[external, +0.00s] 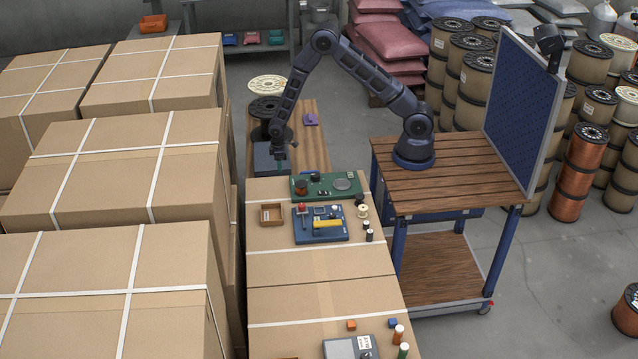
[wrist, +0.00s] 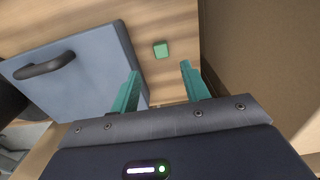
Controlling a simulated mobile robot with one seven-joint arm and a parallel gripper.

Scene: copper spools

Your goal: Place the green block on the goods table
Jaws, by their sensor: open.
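The green block (wrist: 160,49) lies on a light brown surface in the wrist view, just beyond the gap between my fingertips and apart from them. My gripper (wrist: 160,69) is open, with its teal fingers spread and nothing between them. In the external view my gripper (external: 281,160) points down beside the blue-grey box, and the green block cannot be made out. A wooden table (external: 315,137) stands at the back, bearing spools and a purple item. I cannot tell for certain whether it is the goods table.
A blue-grey box with a dark handle (wrist: 75,75) is close to my left finger. A green board (external: 326,186) and a blue tray (external: 320,227) with small items lie on cartons in front. Tall strapped cartons (external: 130,170) stand left.

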